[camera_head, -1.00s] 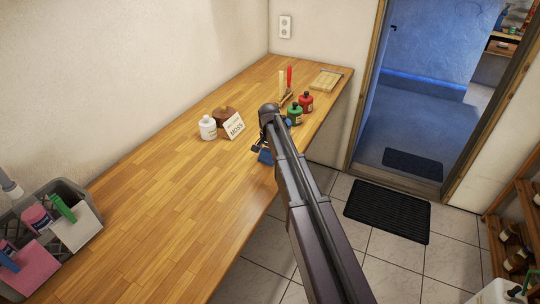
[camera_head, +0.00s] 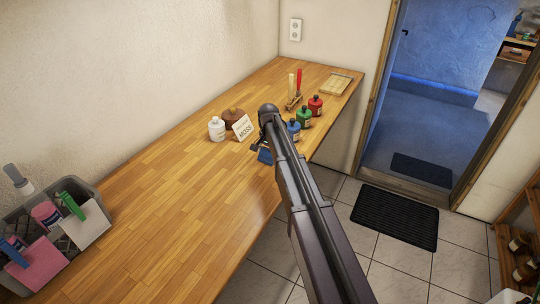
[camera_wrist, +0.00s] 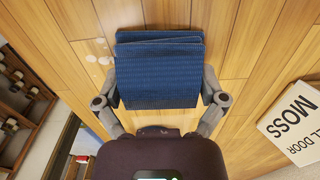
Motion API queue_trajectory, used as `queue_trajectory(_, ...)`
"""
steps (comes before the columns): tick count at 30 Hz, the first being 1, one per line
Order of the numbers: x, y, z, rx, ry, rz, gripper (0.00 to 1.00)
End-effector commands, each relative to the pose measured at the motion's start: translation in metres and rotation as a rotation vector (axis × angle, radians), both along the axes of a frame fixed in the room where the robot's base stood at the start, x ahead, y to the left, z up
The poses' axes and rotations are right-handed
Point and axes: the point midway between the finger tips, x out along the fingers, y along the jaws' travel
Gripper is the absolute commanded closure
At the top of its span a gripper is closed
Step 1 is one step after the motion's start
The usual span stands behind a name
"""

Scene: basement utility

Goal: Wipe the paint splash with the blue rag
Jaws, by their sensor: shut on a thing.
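The blue rag (camera_wrist: 158,75) is a folded ribbed cloth in the wrist view. My gripper (camera_wrist: 160,95) is shut on it, one finger at each side. In the head view the rag (camera_head: 265,156) shows as a small blue patch below my gripper (camera_head: 261,148), over the workbench's front part. The paint splash (camera_wrist: 98,52) is several pale spots on the wood, left of the rag in the wrist view and apart from it in the picture. I cannot make out the splash in the head view. Whether the rag touches the wood is unclear.
On the workbench (camera_head: 160,210), a MOSS sign (camera_head: 242,127), a white bottle (camera_head: 216,128) and a brown pot (camera_head: 232,115) stand left of my gripper. Blue (camera_head: 294,129), green (camera_head: 304,117) and red (camera_head: 315,105) bottles stand beyond it. A grey caddy (camera_head: 88,190) is at lower left.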

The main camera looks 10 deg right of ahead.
Motion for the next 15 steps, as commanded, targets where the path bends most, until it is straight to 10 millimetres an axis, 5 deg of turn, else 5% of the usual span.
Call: queue_trajectory(15,0.000,0.000,0.019,-0.001,0.001,0.000,0.48)
